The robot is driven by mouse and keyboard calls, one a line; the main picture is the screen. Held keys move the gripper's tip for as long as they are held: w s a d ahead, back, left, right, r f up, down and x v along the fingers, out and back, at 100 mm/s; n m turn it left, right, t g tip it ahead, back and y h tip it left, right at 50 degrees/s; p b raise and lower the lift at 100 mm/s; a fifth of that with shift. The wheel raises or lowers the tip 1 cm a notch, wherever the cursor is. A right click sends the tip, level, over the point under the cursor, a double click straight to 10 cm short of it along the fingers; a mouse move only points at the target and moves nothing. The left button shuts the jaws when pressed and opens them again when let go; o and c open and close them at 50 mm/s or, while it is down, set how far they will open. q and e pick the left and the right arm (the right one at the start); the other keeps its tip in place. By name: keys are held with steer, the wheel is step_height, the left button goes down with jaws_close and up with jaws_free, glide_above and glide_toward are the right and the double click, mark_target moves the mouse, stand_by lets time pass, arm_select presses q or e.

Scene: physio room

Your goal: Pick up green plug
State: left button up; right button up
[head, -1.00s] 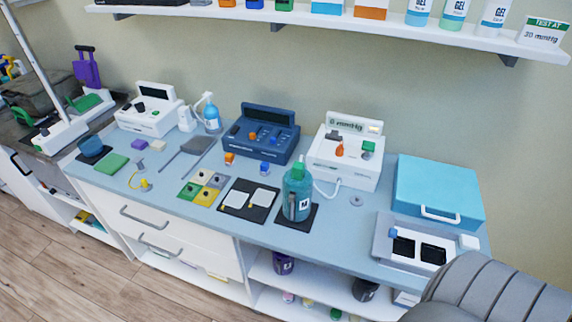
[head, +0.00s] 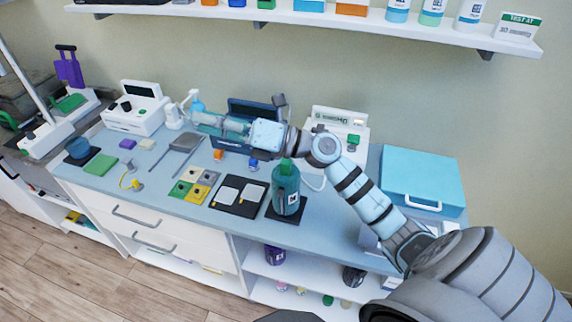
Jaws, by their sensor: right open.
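A small green block (head: 353,139), which may be the green plug, is on the upper face of the white device (head: 356,156) at the right of the counter. My right gripper (head: 197,117) is open, with nothing seen between its fingers. It points left above the back of the counter, in front of the pump bottle and well left of the green block. My right arm crosses in front of the dark blue device (head: 232,141) and hides part of it and part of the white device. My left gripper is not in view.
A green-capped bottle (head: 286,188) stands on a dark mat below my forearm. A light blue case (head: 420,178) is at the right, partly behind my arm. A white wall shelf (head: 300,20) runs above. Small blocks and coloured squares (head: 193,187) lie on the counter.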

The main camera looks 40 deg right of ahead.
step_height(320, 180, down, 4)
steer(key=d+n+g+h, duration=0.3)
steer(key=n+g, duration=0.2)
steer(key=n, duration=0.1)
steer(key=g+h, duration=0.6)
steer(key=h, duration=0.3)
glide_toward(287, 161)
steer(key=shift+n, duration=0.4)
step_height(287, 161, down, 4)
steer(key=b, duration=0.5)
steer(key=shift+w+a+f+b, duration=0.1)
steer(key=shift+a+b, duration=0.05)
steer(key=shift+b, duration=0.2)
steer(key=x, duration=0.4)
steer(key=w+p+x, duration=0.1)
steer(key=x, duration=0.1)
steer(key=shift+a+r, duration=0.25)
steer(key=shift+a, duration=0.1)
steer(key=shift+w+a+f, duration=0.1)
steer(key=shift+a+f, duration=0.05)
steer(key=shift+f, duration=0.1)
steer(key=c, duration=1)
